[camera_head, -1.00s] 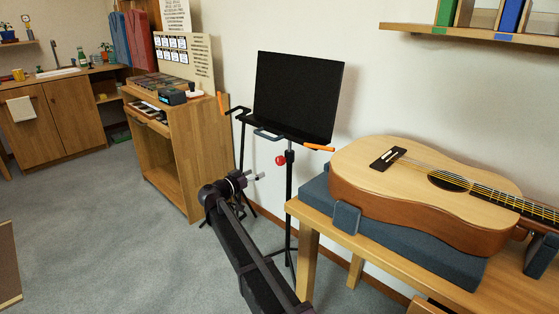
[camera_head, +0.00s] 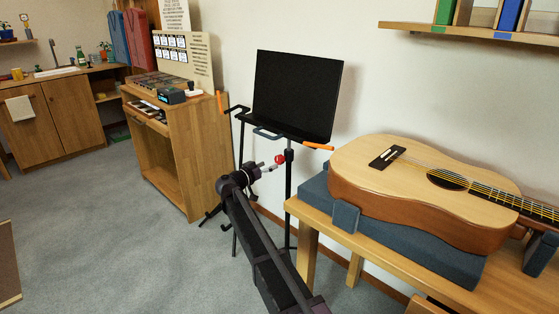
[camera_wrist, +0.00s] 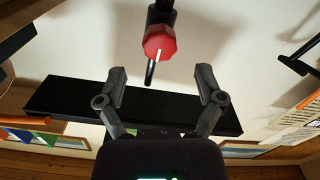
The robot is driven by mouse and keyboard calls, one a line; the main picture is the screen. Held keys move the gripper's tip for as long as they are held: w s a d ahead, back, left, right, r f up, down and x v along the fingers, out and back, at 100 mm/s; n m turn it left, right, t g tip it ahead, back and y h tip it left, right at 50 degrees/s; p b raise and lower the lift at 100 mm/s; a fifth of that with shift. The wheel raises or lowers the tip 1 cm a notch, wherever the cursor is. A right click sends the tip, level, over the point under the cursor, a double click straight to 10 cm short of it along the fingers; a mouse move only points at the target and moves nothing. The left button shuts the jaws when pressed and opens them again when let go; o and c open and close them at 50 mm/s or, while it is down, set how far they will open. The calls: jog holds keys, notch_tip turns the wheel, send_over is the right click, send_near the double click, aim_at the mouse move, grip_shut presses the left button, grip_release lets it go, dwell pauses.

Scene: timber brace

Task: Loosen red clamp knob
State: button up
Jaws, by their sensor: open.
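The red clamp knob (camera_head: 280,159) sits on the upright post of the black music stand (camera_head: 298,95). In the wrist view the red knob (camera_wrist: 159,43), faceted with a white line on its face, is ahead of my open gripper (camera_wrist: 160,78). It appears between the line of the two fingers and beyond their tips. In the head view my gripper (camera_head: 267,168) is just left of the knob and slightly below it. I cannot tell whether either fingertip touches the knob; no grip on it shows.
An acoustic guitar (camera_head: 420,180) lies on a blue-grey pad on a wooden bench (camera_head: 400,262) at right. A wooden cabinet (camera_head: 207,165) stands left of the stand. The stand has orange-tipped arms (camera_head: 318,146). Carpeted floor (camera_head: 110,230) is clear at left.

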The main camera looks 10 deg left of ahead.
aim_at(277, 161)
jog(key=shift+x, duration=3.5)
jog(key=c, duration=1.2)
